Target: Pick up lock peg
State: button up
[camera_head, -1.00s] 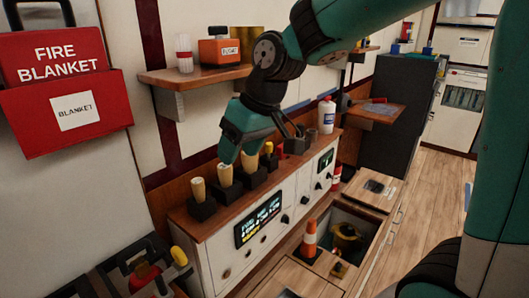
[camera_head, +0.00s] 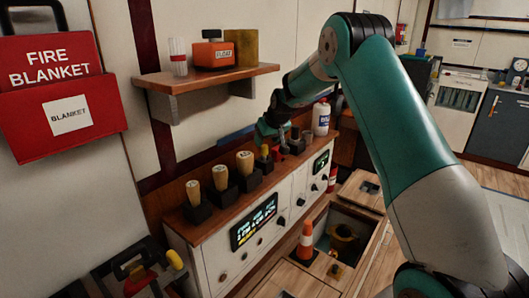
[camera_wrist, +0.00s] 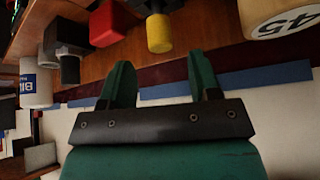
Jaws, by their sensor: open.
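No piece is marked as the lock peg. A small red piece (camera_head: 277,153) and a yellow-topped piece (camera_head: 264,152) stand on the wooden console top, right of three wooden handles; I cannot tell which, if either, is the lock peg. In the wrist view the red piece (camera_wrist: 105,24) and yellow piece (camera_wrist: 159,33) lie past the fingertips. My gripper (camera_wrist: 160,78) is open and empty, its fingers apart and touching neither piece. In the head view my gripper (camera_head: 268,133) is just above and behind these pieces, partly hidden.
The wooden handles (camera_head: 220,178) stand in black blocks to the left. A white bottle (camera_head: 321,118) and a dark holder (camera_head: 296,142) are to the right. A wall shelf (camera_head: 205,78) overhangs the console's back.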

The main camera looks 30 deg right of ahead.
aim_at(265, 146)
jog(key=shift+s+p+x, duration=0.1)
jog(key=shift+p+x, duration=0.3)
jog(key=shift+x, duration=1.1)
jog(key=shift+s+p+x, duration=0.15)
jog(key=shift+p+x, duration=0.25)
jog(key=shift+x, duration=1.15)
jog(key=shift+a+f, duration=0.1)
jog(key=shift+f, duration=0.05)
grip_shut()
jog(key=shift+s, duration=0.1)
